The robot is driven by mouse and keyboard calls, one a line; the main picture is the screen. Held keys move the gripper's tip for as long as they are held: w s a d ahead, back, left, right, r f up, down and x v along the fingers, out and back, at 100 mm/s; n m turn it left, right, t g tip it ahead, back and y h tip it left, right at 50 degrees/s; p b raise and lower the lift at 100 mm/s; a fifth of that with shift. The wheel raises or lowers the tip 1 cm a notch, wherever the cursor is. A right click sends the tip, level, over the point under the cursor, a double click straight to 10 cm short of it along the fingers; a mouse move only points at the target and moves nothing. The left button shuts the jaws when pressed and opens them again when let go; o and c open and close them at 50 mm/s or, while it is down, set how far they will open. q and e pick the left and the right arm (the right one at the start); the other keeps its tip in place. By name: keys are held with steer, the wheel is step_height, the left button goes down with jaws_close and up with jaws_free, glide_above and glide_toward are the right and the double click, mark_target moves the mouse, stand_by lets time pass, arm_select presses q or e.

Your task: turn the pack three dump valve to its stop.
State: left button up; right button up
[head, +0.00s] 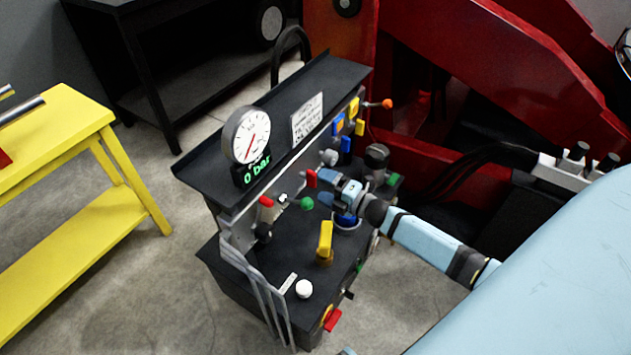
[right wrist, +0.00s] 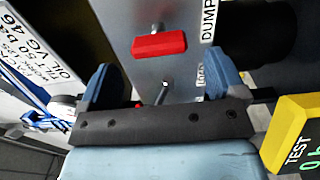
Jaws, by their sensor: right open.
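A red valve handle (right wrist: 159,45) with a "DUMP" label beside it shows in the right wrist view, lying roughly crosswise. In the head view, a red handle (head: 311,178) is just beyond my right gripper (head: 326,187). My right gripper is open, and its two fingers in the right wrist view (right wrist: 162,80) stand apart below the red handle, with nothing between them. The fingers look clear of the handle. A second red handle (head: 266,201) sits further left on the stand. The pack number is not readable.
The black stand carries a round gauge (head: 247,135) above a green "0 bar" readout, a yellow lever (head: 325,240) and a white knob (head: 304,288). A yellow table (head: 75,130) stands left.

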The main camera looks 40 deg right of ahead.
steer(key=v, duration=1)
